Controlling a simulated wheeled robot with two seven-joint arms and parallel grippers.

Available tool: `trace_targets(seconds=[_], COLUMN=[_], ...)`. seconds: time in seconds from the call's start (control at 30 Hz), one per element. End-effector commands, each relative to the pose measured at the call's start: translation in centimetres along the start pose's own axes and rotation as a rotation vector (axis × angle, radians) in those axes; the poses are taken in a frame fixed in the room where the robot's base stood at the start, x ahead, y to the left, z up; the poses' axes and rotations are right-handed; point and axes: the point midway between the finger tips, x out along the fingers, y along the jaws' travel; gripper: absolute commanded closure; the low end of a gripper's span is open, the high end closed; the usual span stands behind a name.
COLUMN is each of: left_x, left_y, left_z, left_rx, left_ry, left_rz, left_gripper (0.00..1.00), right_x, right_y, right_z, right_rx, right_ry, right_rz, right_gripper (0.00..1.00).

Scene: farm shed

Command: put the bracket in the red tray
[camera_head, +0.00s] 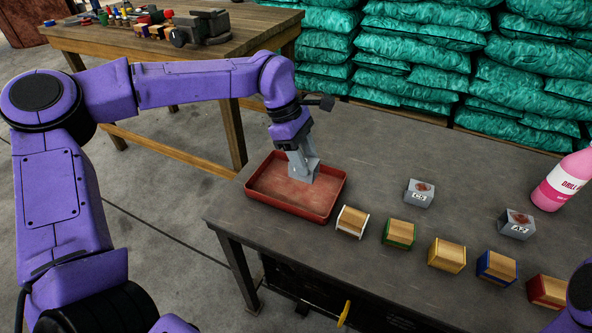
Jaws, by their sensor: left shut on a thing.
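The red tray (256,200) lies on the near-left part of the dark workbench, its inside floor largely bare. My left gripper (301,161) points down over the right back part of the tray. It is shut on a small grey piece, the bracket (304,171), which is low over the tray floor. I cannot tell whether the bracket touches the floor. The jaws partly hide it. My right gripper is out of view; only a purple piece of my right arm shows at the lower right edge.
Right of the tray stand several small wooden blocks with coloured sides, the nearest white-sided (352,221). Two grey labelled blocks (419,193) (516,224) and a pink bottle (566,180) stand behind them. Green sacks (415,55) are stacked beyond the workbench (380,150). A wooden table (110,38) is back left.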

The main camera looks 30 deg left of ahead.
Motion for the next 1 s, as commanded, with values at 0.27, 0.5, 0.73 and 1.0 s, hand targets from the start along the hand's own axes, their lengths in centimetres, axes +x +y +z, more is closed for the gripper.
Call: trace_targets(seconds=[0.27,0.5,0.73,1.0], left_x=[2.1,4.9,5.0,5.1], left_y=[1.0,1.0,1.0,1.0], left_z=[-3.9,-5.0,-5.0,-5.1], left_rx=[-0.004,-0.001,-0.001,-0.001], left_ry=[0.0,0.0,0.0,0.0], left_rz=[0.001,0.002,0.002,0.002], left_gripper=[0.89,0.89,0.89,0.3], right_x=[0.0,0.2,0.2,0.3], right_y=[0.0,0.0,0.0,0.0], right_z=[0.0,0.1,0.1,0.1], right_rx=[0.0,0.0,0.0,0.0], right_ry=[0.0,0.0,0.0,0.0], right_rz=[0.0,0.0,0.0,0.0], right_gripper=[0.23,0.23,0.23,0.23])
